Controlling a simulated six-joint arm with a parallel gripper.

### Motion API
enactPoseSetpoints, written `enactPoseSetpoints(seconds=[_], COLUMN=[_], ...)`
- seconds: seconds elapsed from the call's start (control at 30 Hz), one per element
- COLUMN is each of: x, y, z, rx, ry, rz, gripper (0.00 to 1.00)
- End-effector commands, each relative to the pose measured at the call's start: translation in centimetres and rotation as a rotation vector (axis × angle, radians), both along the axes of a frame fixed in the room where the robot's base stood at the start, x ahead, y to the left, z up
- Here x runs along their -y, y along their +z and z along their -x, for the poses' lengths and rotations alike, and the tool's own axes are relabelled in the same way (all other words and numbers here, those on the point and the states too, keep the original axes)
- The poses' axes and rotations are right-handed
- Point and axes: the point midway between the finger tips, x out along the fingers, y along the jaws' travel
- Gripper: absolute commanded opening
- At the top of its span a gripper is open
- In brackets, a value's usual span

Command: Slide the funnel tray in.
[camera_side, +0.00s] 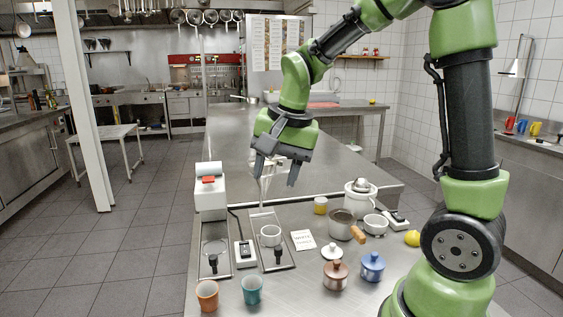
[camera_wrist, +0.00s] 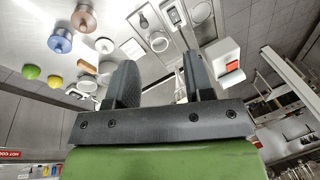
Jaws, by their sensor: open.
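Two narrow metal trays with black knobs lie on the steel counter in the side view. The left tray (camera_side: 206,268) is in front of the white machine and has a round shape in it. The right tray (camera_side: 268,262) carries a white cup (camera_side: 271,235), which also shows in the wrist view (camera_wrist: 158,41). I cannot tell which is the funnel tray; no clear funnel shows. My gripper (camera_side: 276,172) is open and empty, high above the back end of the right tray, apart from everything. Its two fingers (camera_wrist: 160,65) show in the wrist view.
A switch box (camera_side: 245,254) sits between the trays.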

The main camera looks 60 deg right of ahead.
Motion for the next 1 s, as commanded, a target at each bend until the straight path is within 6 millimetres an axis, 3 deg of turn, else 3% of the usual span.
enactPoseSetpoints(seconds=[0.27,0.87,1.0], x=[-1.6,-1.9,-2.9], y=[2.0,2.4,3.5], z=[1.8,2.2,3.7], rx=[0.066,0.077,0.126], ry=[0.113,0.137,0.213], rz=[0.019,0.023,0.04], gripper=[0.48,0.48,0.48])
